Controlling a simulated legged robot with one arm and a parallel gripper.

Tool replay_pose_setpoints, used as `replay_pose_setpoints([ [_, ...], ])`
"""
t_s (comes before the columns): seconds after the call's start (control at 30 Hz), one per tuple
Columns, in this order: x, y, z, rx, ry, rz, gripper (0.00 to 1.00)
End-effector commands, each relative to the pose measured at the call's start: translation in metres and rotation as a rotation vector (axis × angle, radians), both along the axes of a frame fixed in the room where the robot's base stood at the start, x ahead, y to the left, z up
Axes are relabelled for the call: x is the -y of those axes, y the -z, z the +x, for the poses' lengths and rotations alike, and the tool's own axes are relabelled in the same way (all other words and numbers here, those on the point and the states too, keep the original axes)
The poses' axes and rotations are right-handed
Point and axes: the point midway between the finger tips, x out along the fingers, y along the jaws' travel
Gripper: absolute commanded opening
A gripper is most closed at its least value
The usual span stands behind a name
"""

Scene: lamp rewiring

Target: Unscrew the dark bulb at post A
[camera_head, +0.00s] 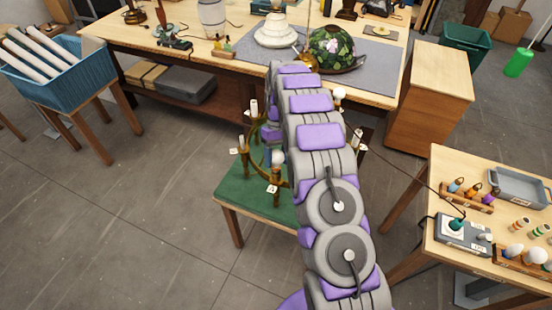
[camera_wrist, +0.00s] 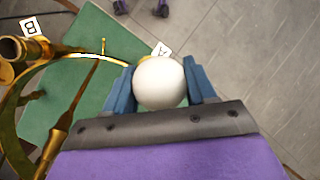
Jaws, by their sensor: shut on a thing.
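In the wrist view a round white bulb (camera_wrist: 160,82) sits between the two blue fingers of my gripper (camera_wrist: 160,85), which is shut on it. A white tag marked A (camera_wrist: 161,50) lies just beyond the bulb. The socket under the bulb is hidden. The brass ring of the chandelier (camera_wrist: 75,55) curves away to the left, with a tag marked B (camera_wrist: 31,26) at its far end. In the head view the chandelier (camera_head: 243,140) stands on a green-topped table (camera_head: 235,200).
A side table (camera_head: 410,225) at the right holds a socket box (camera_head: 462,235), a bulb rack (camera_head: 525,258), a grey tray (camera_head: 520,185) and small coloured parts. A workbench with lamps (camera_head: 330,50) stands behind.

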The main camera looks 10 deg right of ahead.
Motion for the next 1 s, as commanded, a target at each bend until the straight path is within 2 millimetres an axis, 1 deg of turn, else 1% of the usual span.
replay_pose_setpoints([
  [0.23,0.0,-0.007,0.0,0.0,0.001,0.0,0.24],
  [0.5,0.0,-0.029,0.0,0.002,0.001,-0.001,0.24],
  [0.57,0.0,-0.032,0.001,0.003,0.001,-0.001,0.24],
  [0.87,0.0,-0.032,0.0,0.002,0.002,0.0,0.24],
  [1.0,0.001,-0.031,-0.006,0.004,0.036,-0.003,0.24],
])
